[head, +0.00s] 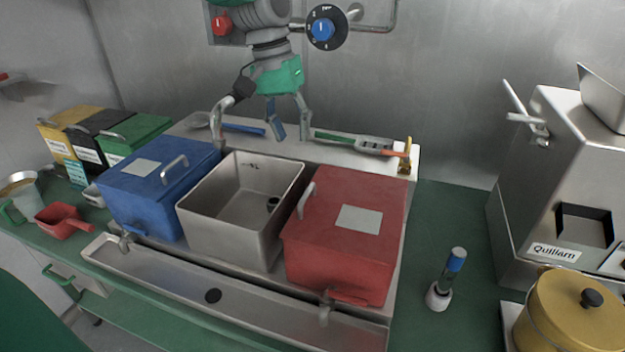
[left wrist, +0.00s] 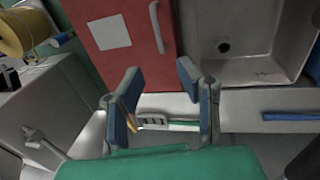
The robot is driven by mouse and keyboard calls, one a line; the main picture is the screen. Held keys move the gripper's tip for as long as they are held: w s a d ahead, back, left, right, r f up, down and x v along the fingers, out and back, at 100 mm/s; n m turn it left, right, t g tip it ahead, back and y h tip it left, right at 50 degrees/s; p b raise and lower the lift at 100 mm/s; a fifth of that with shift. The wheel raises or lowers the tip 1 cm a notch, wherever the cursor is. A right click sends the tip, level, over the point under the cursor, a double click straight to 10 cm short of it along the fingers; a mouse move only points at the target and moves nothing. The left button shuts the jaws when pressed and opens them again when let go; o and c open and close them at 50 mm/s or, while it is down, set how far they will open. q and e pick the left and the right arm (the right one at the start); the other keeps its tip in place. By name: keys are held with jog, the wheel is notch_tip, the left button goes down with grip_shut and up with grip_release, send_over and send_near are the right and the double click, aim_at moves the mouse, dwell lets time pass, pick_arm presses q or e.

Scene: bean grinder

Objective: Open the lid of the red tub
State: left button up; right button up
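The red tub (head: 345,270) stands at the right end of the sink unit. Its red lid (head: 385,215) is closed, with a pale square label on top and a metal handle (head: 306,201) along its left edge. My left gripper (head: 290,135) is open and empty, behind the steel basin and apart from the tub. In the left wrist view, my left gripper's open fingers (left wrist: 160,72) show below the lid (left wrist: 85,12) and its handle (left wrist: 157,27), with nothing between them. My right gripper is not in view.
A steel basin (head: 221,208) stands between the red tub and a blue tub (head: 165,215). A green-handled brush (head: 348,139) lies on the ledge behind. A tap (head: 240,92) stands left of my gripper. A steel machine (head: 520,190) and yellow pot (head: 560,325) are at right.

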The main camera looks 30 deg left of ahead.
aim_at(307, 191)
pick_arm(q)
jog(key=d+f, duration=0.1)
jog(key=f, duration=0.6)
jog(key=d+f, duration=0.1)
jog(key=f, duration=0.3)
jog(key=shift+d+f, duration=0.25)
jog(key=shift+d, duration=0.1)
jog(key=shift+w+a+f, duration=0.1)
jog(key=shift+w+f, duration=0.05)
jog(key=shift+f, duration=0.25)
grip_shut()
